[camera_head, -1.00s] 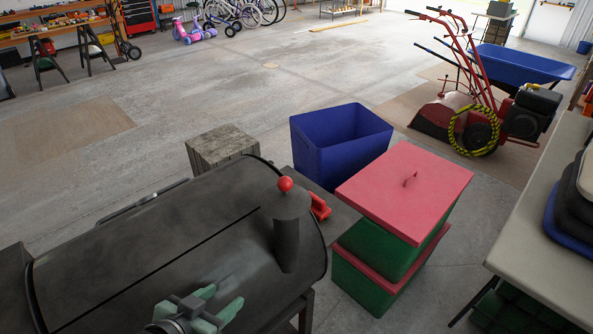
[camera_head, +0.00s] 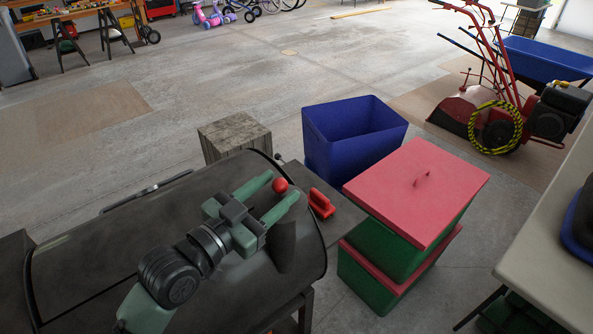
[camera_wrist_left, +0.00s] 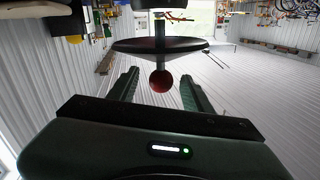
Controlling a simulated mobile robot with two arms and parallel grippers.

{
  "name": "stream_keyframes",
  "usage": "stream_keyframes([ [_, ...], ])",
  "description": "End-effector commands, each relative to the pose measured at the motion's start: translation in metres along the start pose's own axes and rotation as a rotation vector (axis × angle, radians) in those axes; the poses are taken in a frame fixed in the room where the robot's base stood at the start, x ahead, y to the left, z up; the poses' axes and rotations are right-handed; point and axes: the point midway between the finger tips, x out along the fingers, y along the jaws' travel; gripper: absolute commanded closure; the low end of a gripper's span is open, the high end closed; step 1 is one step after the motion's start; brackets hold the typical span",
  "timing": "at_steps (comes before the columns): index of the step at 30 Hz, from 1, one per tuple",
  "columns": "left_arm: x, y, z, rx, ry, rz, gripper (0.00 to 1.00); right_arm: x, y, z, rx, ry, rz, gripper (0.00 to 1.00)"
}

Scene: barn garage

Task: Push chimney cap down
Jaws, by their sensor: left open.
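A black barrel-shaped smoker (camera_head: 110,235) stands at the lower left of the head view. Its chimney pipe (camera_head: 286,248) rises at the right end. The chimney cap has a red ball knob (camera_head: 280,185); its dark disc is mostly hidden behind my gripper there. In the left wrist view the cap disc (camera_wrist_left: 160,46) and red knob (camera_wrist_left: 160,81) show upside down, with a thin rod and a gap between disc and pipe. My left gripper (camera_head: 281,187) is open, its fingers on either side of the knob, apparently not closed on it. My right gripper is not in view.
A red-handled object (camera_head: 321,203) lies on the smoker's side shelf (camera_head: 335,222). A blue bin (camera_head: 353,145), stacked green boxes with pink lids (camera_head: 415,190) and a wooden block (camera_head: 233,137) stand beyond. A grey table (camera_head: 550,240) is at right. Open floor lies behind.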

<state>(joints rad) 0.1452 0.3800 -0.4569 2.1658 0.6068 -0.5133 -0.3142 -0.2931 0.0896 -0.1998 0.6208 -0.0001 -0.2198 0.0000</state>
Motion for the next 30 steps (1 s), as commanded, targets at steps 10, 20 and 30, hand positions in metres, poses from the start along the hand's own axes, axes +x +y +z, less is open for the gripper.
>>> stream_keyframes([
  [10, 0.049, 0.0, -0.002, -0.001, 0.0, 0.0, 0.5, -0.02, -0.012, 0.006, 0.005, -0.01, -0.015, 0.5],
  [20, 0.055, 0.0, 0.0, 0.0, -0.001, 0.001, 0.5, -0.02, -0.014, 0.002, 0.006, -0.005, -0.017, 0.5],
  [30, 0.055, 0.0, 0.0, 0.001, -0.001, 0.0, 1.0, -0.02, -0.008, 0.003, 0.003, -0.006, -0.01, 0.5],
])
